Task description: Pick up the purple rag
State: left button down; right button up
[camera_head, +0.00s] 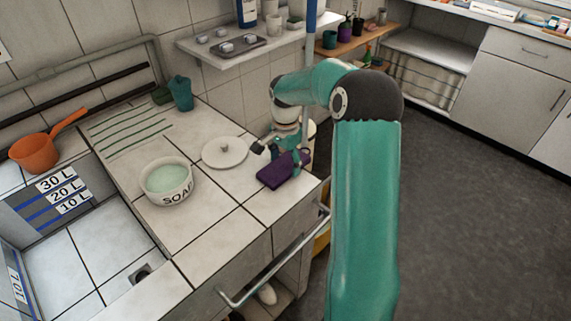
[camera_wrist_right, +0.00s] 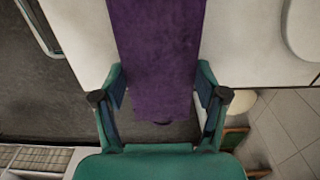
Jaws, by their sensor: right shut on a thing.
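The purple rag (camera_head: 277,172) lies on the tiled counter near its right edge in the head view. In the right wrist view the purple rag (camera_wrist_right: 158,60) runs as a long strip between the fingers. My right gripper (camera_head: 283,155) comes down over the rag from behind, and in its wrist view the fingers (camera_wrist_right: 160,92) are on either side of the rag, shut on it. Part of the rag is hidden by the gripper in the head view. My left gripper is not in view.
A soap bowl (camera_head: 167,182) and a round white lid (camera_head: 225,152) stand left of the rag. An orange pot (camera_head: 35,152) is by the sink at far left. A metal rail (camera_head: 272,268) runs along the counter front. A shelf (camera_head: 240,52) hangs above.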

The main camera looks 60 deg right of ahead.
aim_at(285, 163)
jog(key=shift+r, duration=0.15)
notch_tip(285, 163, up, 18)
jog(key=p, duration=0.1)
jog(key=shift+p, duration=0.3)
dwell(0.6)
